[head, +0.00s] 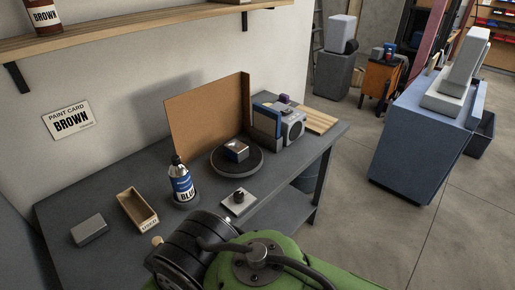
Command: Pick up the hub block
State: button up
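A plain grey block (89,229) lies at the left front of the dark workbench (73,202). A pale square plate (228,208) with a black knob on it lies near the front edge. My green and black arm fills the bottom middle. My gripper is not in view.
A bottle labelled blue (184,184) stands on a round base left of the turntable. A labelled wooden tray (133,203) is left of it. A grey box with a round front (292,126) stands right. A shelf (130,29) overhangs behind. Open floor (360,222) lies right.

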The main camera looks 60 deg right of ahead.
aim_at(236, 150)
jog(key=z, duration=1.75)
jog(key=i+l+u, duration=0.2)
jog(key=u, duration=0.25)
jog(key=i+l+u, duration=0.1)
jog(key=l+u, duration=0.35)
jog(key=i+l+u, duration=0.1)
jog(key=u, duration=0.35)
jog(key=l+u, duration=0.45)
